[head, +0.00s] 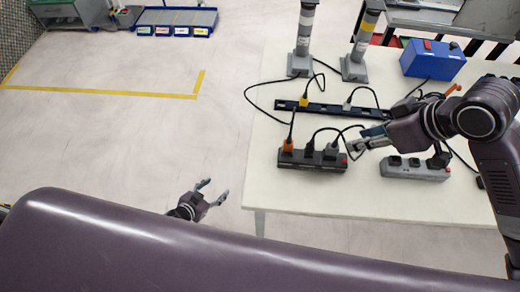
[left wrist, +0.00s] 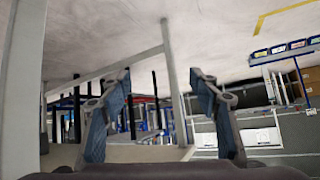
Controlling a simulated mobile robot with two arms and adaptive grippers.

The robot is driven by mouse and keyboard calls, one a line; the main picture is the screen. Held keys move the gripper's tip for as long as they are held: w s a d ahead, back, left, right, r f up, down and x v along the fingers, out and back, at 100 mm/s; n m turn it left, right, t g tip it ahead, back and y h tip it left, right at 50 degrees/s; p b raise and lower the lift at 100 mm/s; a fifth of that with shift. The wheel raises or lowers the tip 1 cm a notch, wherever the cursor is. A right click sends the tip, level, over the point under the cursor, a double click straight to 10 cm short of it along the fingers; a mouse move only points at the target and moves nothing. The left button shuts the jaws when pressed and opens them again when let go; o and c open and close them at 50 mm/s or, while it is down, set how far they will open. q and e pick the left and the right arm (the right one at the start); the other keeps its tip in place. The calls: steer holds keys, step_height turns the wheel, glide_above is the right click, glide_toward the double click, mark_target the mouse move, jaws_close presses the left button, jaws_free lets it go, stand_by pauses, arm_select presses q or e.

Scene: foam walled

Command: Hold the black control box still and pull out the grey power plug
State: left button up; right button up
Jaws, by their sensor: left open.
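The black control box (head: 312,161) lies near the left edge of the white table in the head view. Along its top are an orange plug (head: 288,145), a black plug and a grey plug (head: 331,151), with dark cables rising from them. My right gripper (head: 354,147) is just right of the box, close to the grey plug; whether it touches anything is unclear. My left gripper (head: 216,191) is open and empty, off the table's left side, above the floor. Its two spread fingers also show in the left wrist view (left wrist: 160,84), with nothing between them.
A grey socket box (head: 415,170) with black plugs lies right of the black box. Behind is a black strip (head: 330,109) with plugs, two grey posts and a blue case (head: 432,60). Cables cross the table (head: 370,200). Its front part is clear.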

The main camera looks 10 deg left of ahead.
mark_target(281, 153)
arm_select(q)
steer(key=w+d+r+m+h, duration=0.2)
steer(key=w+r+h, duration=0.2)
steer(key=r, duration=0.5)
steer(key=w+d+r+m+h, duration=0.25)
steer(key=w+r, duration=0.25)
steer(key=r, duration=0.3)
steer(key=w+d+r+m+h, duration=0.2)
steer(key=w+r+m+h, duration=0.15)
steer(key=r, duration=0.55)
steer(key=s+d+r+m+g+h, duration=0.1)
steer(key=s+d+g, duration=0.1)
steer(key=s+d, duration=0.1)
steer(key=s+d+r+m+g+h, duration=0.1)
steer(key=s+d+r+g+h, duration=0.1)
steer(key=s+d+g, duration=0.1)
steer(key=s+d+r+m+g+h, duration=0.1)
steer(key=s+d+m+g+h, duration=0.1)
steer(key=s+d+g, duration=0.1)
steer(key=shift+s+d+r, duration=0.15)
steer(key=shift+d+r, duration=0.1)
steer(key=shift+d, duration=0.55)
steer(key=shift+s+d, duration=0.1)
steer(key=shift+d, duration=0.3)
steer(key=d, duration=0.4)
steer(key=w+d, duration=0.1)
steer(key=d, duration=0.2)
steer(key=shift+c, duration=0.7)
